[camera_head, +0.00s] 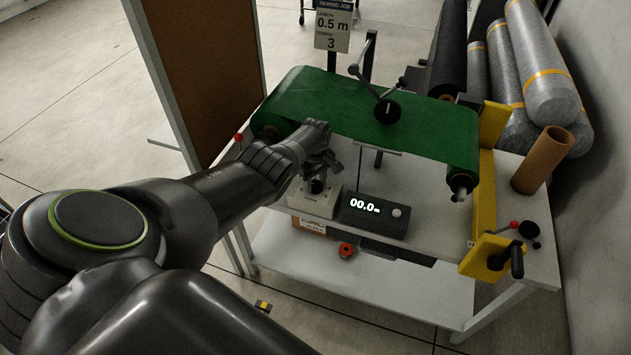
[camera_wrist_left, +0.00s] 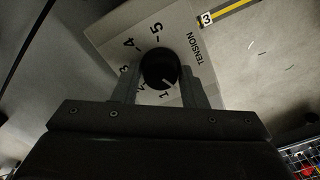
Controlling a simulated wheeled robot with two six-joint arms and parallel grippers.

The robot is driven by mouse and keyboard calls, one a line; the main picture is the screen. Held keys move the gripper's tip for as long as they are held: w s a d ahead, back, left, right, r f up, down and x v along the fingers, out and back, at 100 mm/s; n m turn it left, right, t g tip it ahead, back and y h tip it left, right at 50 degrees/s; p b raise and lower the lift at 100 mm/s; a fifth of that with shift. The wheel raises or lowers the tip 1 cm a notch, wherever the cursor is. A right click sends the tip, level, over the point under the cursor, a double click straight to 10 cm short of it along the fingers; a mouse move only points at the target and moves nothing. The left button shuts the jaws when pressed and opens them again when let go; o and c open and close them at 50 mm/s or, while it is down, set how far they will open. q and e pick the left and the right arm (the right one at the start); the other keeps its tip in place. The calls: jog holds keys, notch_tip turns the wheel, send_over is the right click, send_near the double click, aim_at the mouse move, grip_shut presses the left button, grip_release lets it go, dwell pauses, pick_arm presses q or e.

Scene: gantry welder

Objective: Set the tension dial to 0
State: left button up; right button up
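The tension dial (camera_wrist_left: 158,70) is a round black knob on a pale box (camera_head: 315,200). In the left wrist view the box face reads TENSION, with numbers from 1 to 5 around the knob. The knob's white mark points down and slightly right, close to the 1. The 0 is not visible. My left gripper (camera_wrist_left: 160,75) has one finger on each side of the knob, with no clear gap to it; it looks shut on the dial. In the head view the left gripper (camera_head: 318,168) reaches down over the box and partly hides the knob. My right gripper is not in view.
A black display (camera_head: 375,214) reading 00.0 stands right of the box. A green web (camera_head: 350,110) over rollers lies behind, with a crank (camera_head: 385,108) above it. A brown panel (camera_head: 205,75) stands at the left. A yellow bracket (camera_head: 487,150) and cardboard tube (camera_head: 543,160) stand right.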

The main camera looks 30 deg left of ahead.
pick_arm(q)
jog(key=o, duration=0.3)
jog(key=shift+r, duration=0.3)
notch_tip(320, 180, up, 8)
jog(key=p, duration=0.4)
notch_tip(320, 180, up, 9)
jog(key=b, duration=0.1)
send_over(315, 183)
jog(key=shift+d+f, duration=0.1)
